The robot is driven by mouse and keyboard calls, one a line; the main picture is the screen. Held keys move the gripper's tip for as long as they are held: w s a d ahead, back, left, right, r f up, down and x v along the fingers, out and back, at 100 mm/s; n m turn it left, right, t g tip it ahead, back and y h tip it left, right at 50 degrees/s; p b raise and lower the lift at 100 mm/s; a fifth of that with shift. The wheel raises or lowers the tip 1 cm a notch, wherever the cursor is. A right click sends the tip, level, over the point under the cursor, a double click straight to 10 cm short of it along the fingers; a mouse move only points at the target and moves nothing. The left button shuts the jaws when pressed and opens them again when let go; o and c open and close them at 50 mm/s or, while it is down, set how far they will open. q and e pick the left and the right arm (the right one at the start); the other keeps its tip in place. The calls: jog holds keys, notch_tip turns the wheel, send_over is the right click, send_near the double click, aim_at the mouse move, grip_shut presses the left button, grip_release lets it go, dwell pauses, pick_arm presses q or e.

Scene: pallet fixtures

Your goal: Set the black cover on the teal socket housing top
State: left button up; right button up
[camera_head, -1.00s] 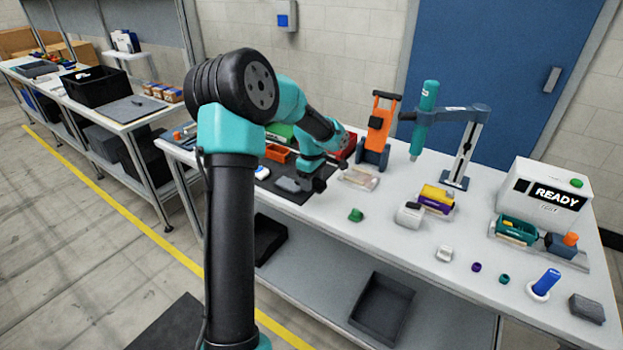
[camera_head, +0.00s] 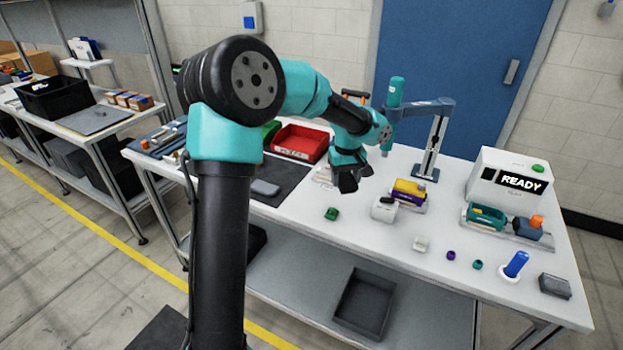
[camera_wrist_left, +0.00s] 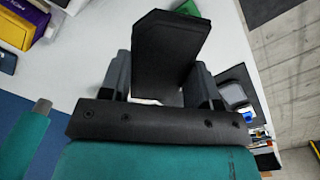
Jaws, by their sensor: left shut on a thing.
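My left gripper (camera_head: 347,176) is above the table's middle, shut on the black cover (camera_wrist_left: 165,52). In the left wrist view the cover is a dark plate with angled corners between the two fingers, tilted in the picture. In the head view it is a small dark shape, hard to tell from the fingers. The teal socket housing (camera_head: 485,216) sits in a fixture in front of the READY box, to the right of and apart from my gripper. Its upper side looks open. My right gripper is not in view.
A yellow and purple stacked part (camera_head: 408,193) and a teal tool on a grey stand (camera_head: 436,140) lie between gripper and housing. A white block (camera_head: 384,208), a green part (camera_head: 331,213) and a blue peg (camera_head: 516,263) stand nearer the front. A red bin (camera_head: 300,142) is behind left.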

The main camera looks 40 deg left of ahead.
pick_arm(q)
jog(key=d+r+m, duration=0.3)
jog(key=d+m, duration=0.2)
jog(key=d, duration=0.4)
jog(key=d+r+m, duration=0.4)
jog(key=d+m, duration=0.1)
jog(key=d, duration=0.4)
jog(key=shift+d+m, duration=0.25)
jog(key=shift+m, duration=0.05)
